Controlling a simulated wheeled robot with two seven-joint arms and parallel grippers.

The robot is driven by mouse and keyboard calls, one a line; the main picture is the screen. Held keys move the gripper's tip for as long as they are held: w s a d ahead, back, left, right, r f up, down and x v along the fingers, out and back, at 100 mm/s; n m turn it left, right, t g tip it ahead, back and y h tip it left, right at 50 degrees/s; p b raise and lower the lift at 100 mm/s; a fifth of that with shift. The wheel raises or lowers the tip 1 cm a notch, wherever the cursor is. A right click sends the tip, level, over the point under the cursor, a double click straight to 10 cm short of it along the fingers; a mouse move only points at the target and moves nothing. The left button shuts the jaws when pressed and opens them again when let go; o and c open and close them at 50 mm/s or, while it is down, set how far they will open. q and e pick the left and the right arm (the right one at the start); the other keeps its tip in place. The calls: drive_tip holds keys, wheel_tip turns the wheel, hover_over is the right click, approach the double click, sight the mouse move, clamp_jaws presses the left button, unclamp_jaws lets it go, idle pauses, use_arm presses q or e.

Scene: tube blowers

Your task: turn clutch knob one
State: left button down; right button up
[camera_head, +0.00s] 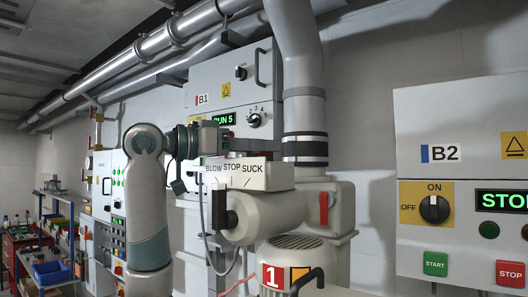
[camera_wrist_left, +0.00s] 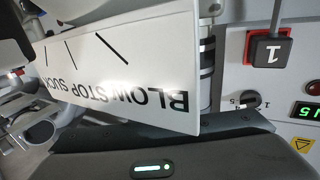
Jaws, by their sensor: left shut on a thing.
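My left gripper (camera_head: 255,147) reaches in from the left at the upper rear of blower 1 (camera_head: 313,192), just above the white BLOW STOP SUCK sign (camera_head: 252,176). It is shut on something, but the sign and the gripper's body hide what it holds. In the left wrist view the sign (camera_wrist_left: 125,62) is upside down and very close, and a dark part of the gripper (camera_wrist_left: 230,150) lies along the bottom. A black handle (camera_head: 222,207) stands under the sign. I cannot pick out clutch knob one with certainty. My right gripper is not in view.
Cabinet B1 (camera_head: 212,83) stands behind, with a green RUN 5 display (camera_head: 223,119) and a dial (camera_head: 254,120). A thick pipe (camera_head: 304,90) rises beside the gripper. Cabinet B2 (camera_head: 470,110) is right.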

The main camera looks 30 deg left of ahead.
use_arm(q)
drive_tip(key=m+g+h, duration=0.1)
drive_tip(key=h, duration=0.1)
drive_tip(key=m+g+h, duration=0.1)
drive_tip(key=shift+a+r+m+g+h+p, duration=0.1)
drive_tip(key=shift+a+m+g+h+p, duration=0.05)
drive_tip(key=shift+m+g+h+p, duration=0.2)
drive_tip(key=m+g+h, duration=0.2)
drive_tip(key=g, duration=0.1)
drive_tip(key=m+g+h+p, duration=0.1)
drive_tip(key=m+g, duration=0.1)
drive_tip(key=g, duration=0.1)
drive_tip(key=shift+w+r+m+h+p, duration=0.1)
drive_tip(key=shift+w+m+h+p, duration=0.05)
drive_tip(key=shift+m+h+p, duration=0.2)
drive_tip(key=shift+m+g+h, duration=0.35)
drive_tip(key=shift+m+g, duration=0.9)
drive_tip(key=shift+g, duration=0.7)
drive_tip(key=shift+m+g+h, duration=0.35)
drive_tip(key=shift+m+g, duration=0.9)
drive_tip(key=shift+g, duration=0.65)
drive_tip(key=c, duration=1.8)
unclamp_jaws()
drive_tip(key=shift+o, duration=0.2)
drive_tip(key=shift+w, duration=0.1)
